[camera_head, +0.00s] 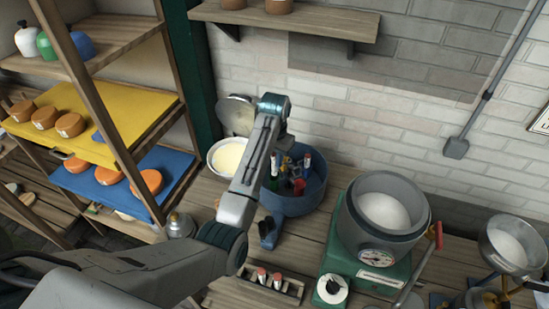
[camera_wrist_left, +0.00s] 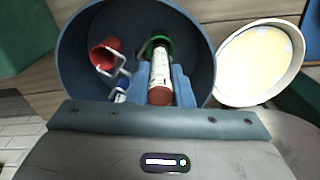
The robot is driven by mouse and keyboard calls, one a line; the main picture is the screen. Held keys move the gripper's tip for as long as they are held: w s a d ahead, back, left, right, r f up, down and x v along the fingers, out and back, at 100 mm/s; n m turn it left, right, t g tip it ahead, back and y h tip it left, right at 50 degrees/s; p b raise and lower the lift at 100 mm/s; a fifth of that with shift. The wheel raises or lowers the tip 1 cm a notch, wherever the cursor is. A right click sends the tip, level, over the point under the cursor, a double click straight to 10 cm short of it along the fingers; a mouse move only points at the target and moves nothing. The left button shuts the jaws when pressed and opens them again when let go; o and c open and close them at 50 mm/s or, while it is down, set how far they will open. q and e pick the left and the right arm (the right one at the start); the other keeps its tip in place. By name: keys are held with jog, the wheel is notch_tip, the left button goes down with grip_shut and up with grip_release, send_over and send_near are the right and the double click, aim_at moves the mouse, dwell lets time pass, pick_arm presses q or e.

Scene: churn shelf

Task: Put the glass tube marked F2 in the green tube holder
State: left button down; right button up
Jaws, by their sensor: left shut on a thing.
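My left gripper (camera_wrist_left: 160,88) is shut on a glass tube (camera_wrist_left: 160,68) with a white label and a brown-red cap. Its mark is not readable here. The tube's far end lines up with the green tube holder (camera_wrist_left: 159,42), inside a round blue tub (camera_wrist_left: 82,75). I cannot tell how deep the end is in the ring. A red holder (camera_wrist_left: 104,52) is beside it in the tub. In the head view my left arm reaches over the blue tub (camera_head: 298,205), and its fingertips are largely hidden. My right gripper is not in view.
A bowl of pale yellow stuff (camera_head: 228,157) stands left of the tub. A rack (camera_head: 255,284) with red-capped tubes is at the front. A grey pot on a green scale (camera_head: 375,277) stands right. Shelves with cheeses (camera_head: 110,110) are left, a brick wall behind.

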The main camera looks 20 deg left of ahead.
aim_at(274, 170)
pick_arm(q)
jog(key=shift+f, duration=2.85)
dwell(0.7)
jog(key=c, duration=0.9)
grip_release()
